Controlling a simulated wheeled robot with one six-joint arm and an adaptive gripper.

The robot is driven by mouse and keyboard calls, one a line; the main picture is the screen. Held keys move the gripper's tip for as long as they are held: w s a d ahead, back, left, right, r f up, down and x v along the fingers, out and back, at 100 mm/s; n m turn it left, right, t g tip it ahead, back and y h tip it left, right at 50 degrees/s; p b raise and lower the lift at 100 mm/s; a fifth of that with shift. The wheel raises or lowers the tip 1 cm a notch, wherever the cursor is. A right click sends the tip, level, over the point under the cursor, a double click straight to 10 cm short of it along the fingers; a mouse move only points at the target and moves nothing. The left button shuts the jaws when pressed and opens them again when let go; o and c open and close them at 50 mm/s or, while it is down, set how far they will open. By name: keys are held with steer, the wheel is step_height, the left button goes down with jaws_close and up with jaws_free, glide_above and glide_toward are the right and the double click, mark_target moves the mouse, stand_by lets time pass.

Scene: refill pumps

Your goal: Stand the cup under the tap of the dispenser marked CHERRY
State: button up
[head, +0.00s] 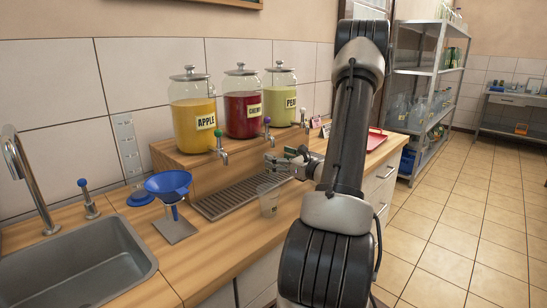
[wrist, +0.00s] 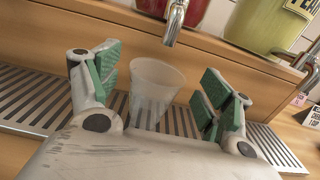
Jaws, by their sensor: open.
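The cup (head: 268,203) is clear, empty-looking and upright, at the front edge of the drip grate (head: 222,203). In the wrist view, the cup (wrist: 153,88) shows between the spread green-padded fingers of my gripper (wrist: 158,90), its foot partly hidden by the gripper body. My gripper (head: 288,162) is open; in the head view it appears beyond and above the cup. The red dispenser marked CHERRY (head: 236,112) stands in the middle on a wooden step; its tap (head: 268,134) has a purple knob. In the wrist view that tap (wrist: 175,22) hangs behind the cup, slightly right.
The yellow APPLE dispenser (head: 192,125) is on the left, the green PEAR one (head: 280,98) on the right. A blue funnel on a stand (head: 170,186) and a sink (head: 80,265) are left of the grate. A red tray (head: 376,140) lies right.

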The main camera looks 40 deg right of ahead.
steer(key=shift+s+d, duration=0.15)
steer(key=shift+s, duration=0.95)
steer(key=shift+s+d, duration=0.1)
steer(key=shift+s, duration=1)
